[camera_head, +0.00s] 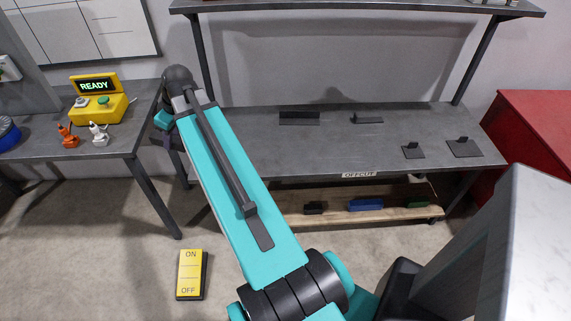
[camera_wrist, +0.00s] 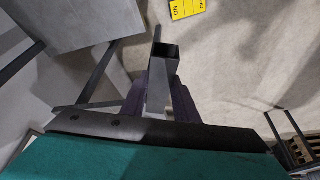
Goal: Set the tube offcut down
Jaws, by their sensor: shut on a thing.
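In the wrist view my gripper (camera_wrist: 160,92) has its dark fingers closed on the sides of the tube offcut (camera_wrist: 164,68), a dark grey square tube. Its open, hollow end faces up in that picture, and it is held over the floor beside a grey bench top. A label that seems to read OFFCUT (camera_head: 359,175) is on the front edge of the right bench (camera_head: 240,150), above a wooden lower shelf (camera_head: 290,217).
The lower shelf holds a blue block (camera_head: 366,204) and small dark and green pieces. Several dark brackets stand on the right bench. The left bench carries a yellow READY box (camera_head: 97,100). A yellow ON/OFF pedal (camera_head: 190,273) lies on the floor. A red cabinet (camera_head: 535,130) stands right.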

